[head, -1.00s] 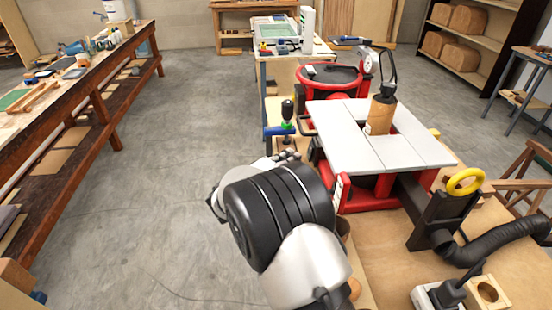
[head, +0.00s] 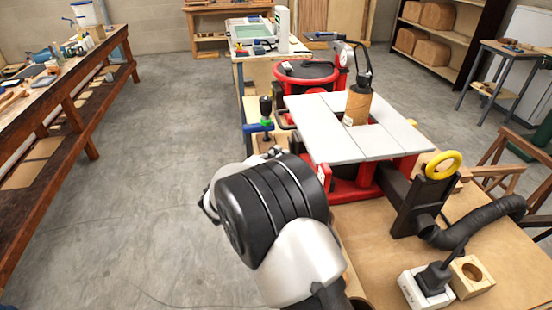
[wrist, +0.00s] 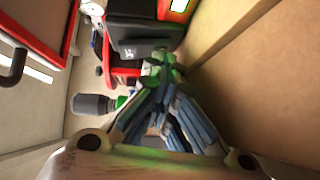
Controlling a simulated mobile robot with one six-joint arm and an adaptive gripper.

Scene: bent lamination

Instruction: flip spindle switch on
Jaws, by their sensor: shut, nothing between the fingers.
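The spindle sander has a pale grey table (head: 375,142) on a red base, with a brown spindle drum (head: 357,104) standing through it. A small pale plate with red marks (head: 323,175) sits at the base's near left corner; I cannot tell whether it is the spindle switch or how it is set. In the head view my wrist hides most of my gripper. In the wrist view my gripper (wrist: 160,68) is shut and empty, its blue-green fingers meeting in front of a dark grey box (wrist: 145,38). A red and yellow-green label (wrist: 179,8) shows above.
A clamp with a black and green handle (head: 265,111) stands left of the sander; a similar handle (wrist: 95,103) is left of my fingers. A yellow ring (head: 443,165) and black hose (head: 485,217) are at the right. Open floor (head: 170,150) lies left.

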